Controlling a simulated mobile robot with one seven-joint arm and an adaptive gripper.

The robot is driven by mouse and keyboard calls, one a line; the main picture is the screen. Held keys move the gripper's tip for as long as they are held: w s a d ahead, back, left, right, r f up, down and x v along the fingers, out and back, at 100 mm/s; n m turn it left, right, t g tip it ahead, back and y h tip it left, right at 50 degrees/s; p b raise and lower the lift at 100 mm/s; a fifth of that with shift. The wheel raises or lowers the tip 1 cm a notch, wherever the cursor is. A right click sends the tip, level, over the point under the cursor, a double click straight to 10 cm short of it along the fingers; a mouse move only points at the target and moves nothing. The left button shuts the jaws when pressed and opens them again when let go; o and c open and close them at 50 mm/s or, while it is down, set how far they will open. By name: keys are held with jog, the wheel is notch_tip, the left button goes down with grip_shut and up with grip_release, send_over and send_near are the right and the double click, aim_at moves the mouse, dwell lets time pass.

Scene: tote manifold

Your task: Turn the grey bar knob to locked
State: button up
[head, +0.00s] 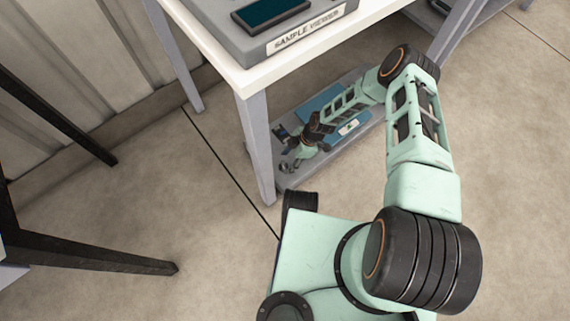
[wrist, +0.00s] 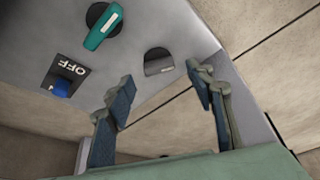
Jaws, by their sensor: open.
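In the wrist view a grey bar knob (wrist: 158,66) sits on a dark round base near the edge of a light grey panel (wrist: 180,22). My gripper (wrist: 160,76) is open, with its two blue-padded fingers apart on either side of the knob in the picture. I cannot tell whether either finger touches it. Only part of the knob shows clearly, so its exact setting is hard to read. In the head view my gripper (head: 290,153) is low under the table, over the grey unit, and the knob is too small to make out surely.
A teal bar knob (wrist: 104,27) and a blue switch (wrist: 61,89) with an OFF label are on the same panel. Above my arm is a white table (head: 245,80) with a sample viewer (head: 272,20); its front leg (head: 257,150) stands close to the gripper.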

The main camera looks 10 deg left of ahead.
aim_at(283, 165)
jog(key=shift+b+x, duration=0.35)
jog(key=shift+x, duration=1.15)
jog(key=shift+c, duration=0.3)
jog(key=c, duration=1.1)
jog(key=shift+m, duration=0.4)
jog(key=m+t, duration=0.1)
jog(key=m, duration=0.1)
jog(key=m+t+p, duration=0.1)
jog(key=m, duration=0.2)
jog(key=shift+s+r+m, duration=0.1)
jog(key=shift+s+m, duration=0.1)
jog(key=shift+m, duration=0.1)
jog(key=m+t+p, duration=0.1)
jog(key=m+t, duration=0.1)
jog(key=m, duration=0.3)
jog(key=shift+h, duration=0.4)
jog(key=shift+a+m, duration=0.1)
jog(key=shift+m, duration=0.3)
